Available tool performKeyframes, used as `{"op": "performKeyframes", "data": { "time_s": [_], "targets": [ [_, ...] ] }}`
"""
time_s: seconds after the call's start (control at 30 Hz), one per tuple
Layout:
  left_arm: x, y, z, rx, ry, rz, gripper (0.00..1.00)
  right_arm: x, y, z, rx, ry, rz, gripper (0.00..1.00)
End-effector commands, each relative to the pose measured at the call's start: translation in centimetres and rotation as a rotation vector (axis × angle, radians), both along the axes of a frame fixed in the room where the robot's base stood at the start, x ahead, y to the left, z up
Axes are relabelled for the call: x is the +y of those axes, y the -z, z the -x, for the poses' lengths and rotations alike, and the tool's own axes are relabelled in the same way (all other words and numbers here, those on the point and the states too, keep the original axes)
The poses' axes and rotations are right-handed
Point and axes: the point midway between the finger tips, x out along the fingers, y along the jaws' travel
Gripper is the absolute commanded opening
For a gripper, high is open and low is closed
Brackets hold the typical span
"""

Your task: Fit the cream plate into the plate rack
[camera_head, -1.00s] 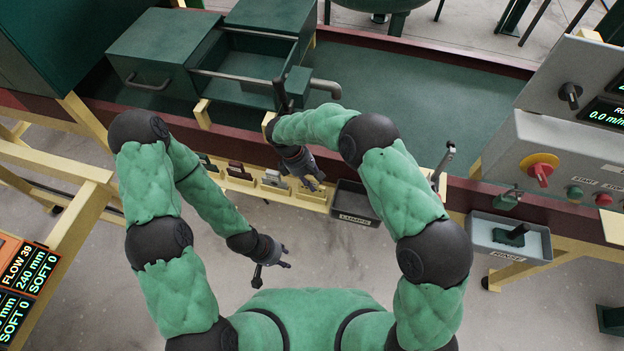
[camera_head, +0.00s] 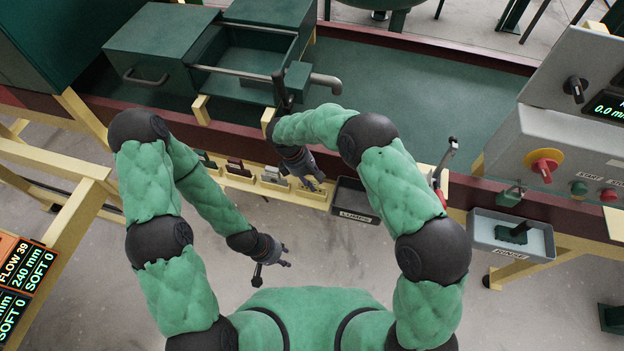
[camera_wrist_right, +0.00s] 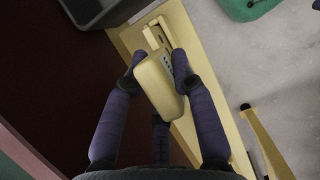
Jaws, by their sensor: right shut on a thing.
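The cream plate (camera_wrist_right: 158,84) is a small block with rounded edges and dark marks on one side. In the right wrist view it sits between the fingers of my right gripper (camera_wrist_right: 158,68), which is shut on it. The plate rack (camera_wrist_right: 125,38) is a cream ledge below it, with a raised cream holder (camera_wrist_right: 157,35) just beyond the plate. I cannot tell whether plate and rack touch. In the head view my right gripper (camera_head: 311,181) is over the rack's right part (camera_head: 239,185). My left gripper (camera_head: 274,264) is open and empty, over the floor.
A dark tray labelled LUMPS (camera_head: 356,212) is right of the rack. Other small plates (camera_head: 235,166) stand along the rack to the left. A grey RINSE tray (camera_head: 490,232) and a control panel (camera_head: 535,145) are at the right. A pipe (camera_head: 325,82) juts above the arm.

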Motion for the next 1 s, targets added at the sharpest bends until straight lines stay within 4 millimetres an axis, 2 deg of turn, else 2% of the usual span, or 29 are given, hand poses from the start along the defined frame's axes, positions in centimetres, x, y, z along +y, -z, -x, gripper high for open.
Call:
{"op": "performKeyframes", "data": {
  "time_s": [0.1,0.13,0.2,0.23,0.53,0.67,0.77,1.0],
  "targets": [
    [0.0,0.2,0.0,0.0,0.0,0.0,0.4,0.0,0.3,0.0,0.0,0.0,0.0,0.0],
    [0.0,0.2,0.0,0.0,0.0,0.0,0.4,0.0,0.3,0.0,0.0,0.0,0.0,0.29],
    [0.0,0.2,0.0,0.0,0.0,0.0,0.4,0.0,0.2,0.0,-0.001,0.0,0.0,0.49],
    [0.0,0.2,0.0,0.0,0.0,0.0,0.4,0.0,0.2,0.0,0.0,0.0,0.0,0.54],
    [0.0,0.2,0.0,0.0,0.0,0.0,0.4,0.0,0.2,0.0,0.0,0.0,0.0,0.54],
    [0.0,0.2,0.0,0.0,0.0,0.0,0.4,0.3,-0.4,-0.1,-0.001,0.0,-0.002,0.54],
    [0.0,0.2,0.0,0.0,0.0,0.0,0.4,0.7,-1.6,-0.3,-0.003,0.0,-0.001,0.54],
    [0.0,0.2,0.0,0.0,0.0,0.0,0.4,2.5,-5.9,-0.8,-0.004,-0.001,-0.002,0.54]
  ]
}}
